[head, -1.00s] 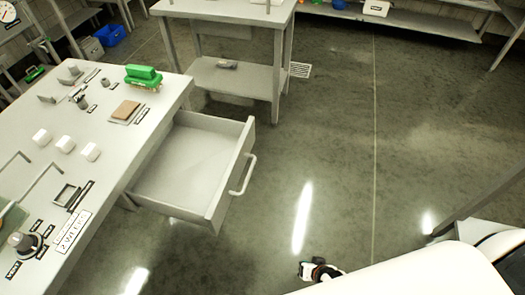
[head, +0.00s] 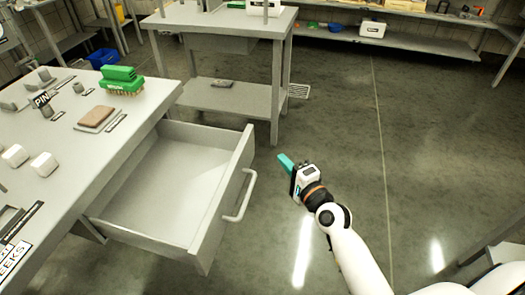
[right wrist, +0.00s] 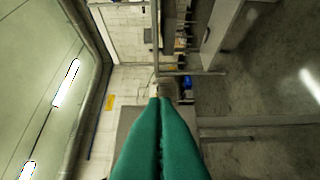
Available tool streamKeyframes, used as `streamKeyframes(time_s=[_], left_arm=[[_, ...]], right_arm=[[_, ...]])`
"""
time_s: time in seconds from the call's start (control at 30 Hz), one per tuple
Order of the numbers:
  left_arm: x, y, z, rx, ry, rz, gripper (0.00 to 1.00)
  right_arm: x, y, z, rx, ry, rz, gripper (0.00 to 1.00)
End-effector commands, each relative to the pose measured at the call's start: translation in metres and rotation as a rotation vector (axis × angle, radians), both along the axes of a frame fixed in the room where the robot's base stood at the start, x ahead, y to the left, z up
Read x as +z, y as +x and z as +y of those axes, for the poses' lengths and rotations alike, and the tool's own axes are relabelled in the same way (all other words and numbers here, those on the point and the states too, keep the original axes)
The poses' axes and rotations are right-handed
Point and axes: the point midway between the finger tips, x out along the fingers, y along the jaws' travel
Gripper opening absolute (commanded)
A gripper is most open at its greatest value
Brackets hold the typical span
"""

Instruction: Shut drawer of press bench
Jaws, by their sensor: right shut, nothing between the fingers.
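The drawer (head: 215,218) of the press bench (head: 95,165) stands pulled out to the right and looks empty. Its pale bar handle (head: 243,195) is on the front panel. My right gripper (head: 286,163) is to the right of the drawer front, beyond the handle and apart from it, pointing up and left. Its teal fingers (right wrist: 160,140) are together with nothing between them in the right wrist view. My left gripper is not in any view.
A green brush (head: 121,80), a brown block (head: 97,118) and white blocks (head: 44,164) lie on the bench top. A second table (head: 220,22) with a lower shelf stands behind. The floor (head: 420,150) to the right is open.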

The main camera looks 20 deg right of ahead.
Motion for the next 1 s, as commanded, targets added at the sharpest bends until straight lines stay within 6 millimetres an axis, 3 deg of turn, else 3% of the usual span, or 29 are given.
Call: streamKeyframes(time_s=[0.2, 0.3, 0.53, 1.0], left_arm=[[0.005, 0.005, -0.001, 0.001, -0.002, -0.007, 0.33], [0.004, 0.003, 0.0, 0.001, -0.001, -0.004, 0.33], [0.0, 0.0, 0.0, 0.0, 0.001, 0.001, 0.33], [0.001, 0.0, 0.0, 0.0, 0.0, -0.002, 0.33]], right_arm=[[0.0, 0.047, 0.009, 0.0, -0.001, -0.002, 0.0], [0.0, 0.054, 0.025, 0.001, 0.001, 0.0, 0.0], [-0.001, 0.064, 0.04, 0.0, -0.001, 0.002, 0.0], [-0.001, 0.066, 0.044, 0.0, -0.002, 0.001, 0.0]])
